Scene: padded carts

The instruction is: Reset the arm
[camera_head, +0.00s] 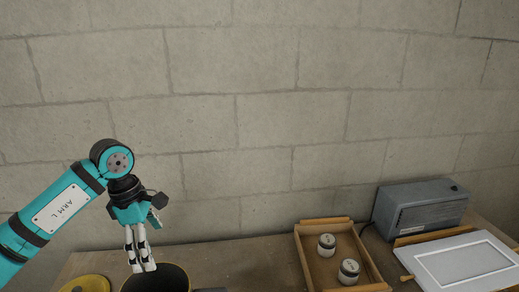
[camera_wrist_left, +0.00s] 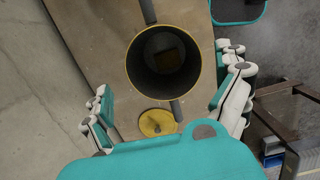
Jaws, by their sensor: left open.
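My left arm (camera_head: 55,212) comes in from the left. Its left gripper (camera_head: 142,268) points down over a dark pot (camera_head: 178,279) with a yellow rim, near the bottom edge of the head view. That view looks down into the pot (camera_wrist_left: 132,70), where a small brownish patch shows at the bottom. My right gripper is not in view.
A yellow lid (camera_head: 86,284) lies beside the pot on the brown table (camera_head: 240,260). To the right are a wooden tray (camera_head: 306,262) with two small jars (camera_head: 327,245), a grey metal box (camera_head: 421,208) and a white framed panel (camera_head: 465,262). A block wall (camera_head: 270,120) stands behind.

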